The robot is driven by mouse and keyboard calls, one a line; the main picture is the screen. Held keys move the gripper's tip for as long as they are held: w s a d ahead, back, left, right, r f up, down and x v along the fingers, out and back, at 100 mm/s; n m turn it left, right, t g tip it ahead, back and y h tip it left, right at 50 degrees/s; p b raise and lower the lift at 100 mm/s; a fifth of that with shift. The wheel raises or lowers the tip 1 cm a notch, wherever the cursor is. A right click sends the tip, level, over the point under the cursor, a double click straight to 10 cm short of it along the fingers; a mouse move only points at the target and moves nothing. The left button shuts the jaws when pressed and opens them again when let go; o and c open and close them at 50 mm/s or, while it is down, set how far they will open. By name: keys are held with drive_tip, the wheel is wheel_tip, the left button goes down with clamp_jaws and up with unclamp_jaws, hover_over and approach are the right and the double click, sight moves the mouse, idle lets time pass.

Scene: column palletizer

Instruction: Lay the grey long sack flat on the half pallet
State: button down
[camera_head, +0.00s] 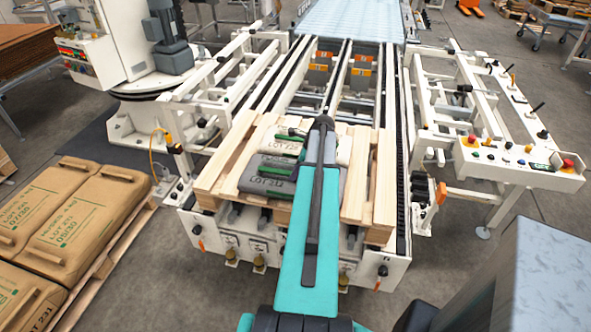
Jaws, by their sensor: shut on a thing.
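A grey sack (263,187) marked "LOT 212" lies level at the near left of the pallet area, its right part hidden behind my teal arm. It has a dark grey upper part with a green patch. The half pallet (212,180) is of pale wood and sits on the near end of the conveyor. I cannot tell whether the grey sack rests on its boards. My teal arm reaches out over the pallet's middle, and its dark far end lies over the pallet's far side. My gripper's jaws are hidden behind the arm, so their contact with the sack does not show.
A pale sack (281,147) marked "LOT 728" lies behind the grey one. Brown sacks (78,232) lie on a pallet at the left. A white control desk (515,160) stands at the right. White conveyor frames flank the pallet. The pallet's right boards (358,185) look bare.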

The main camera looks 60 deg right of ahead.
drive_tip(key=shift+r, duration=0.1)
drive_tip(key=c, duration=2)
unclamp_jaws()
drive_tip(key=o, duration=0.4)
drive_tip(key=shift+o, duration=0.2)
drive_tip(key=shift+s+r, duration=0.1)
drive_tip(key=b+v, duration=0.3)
drive_tip(key=v, duration=0.8)
drive_tip(key=shift+r, duration=0.35)
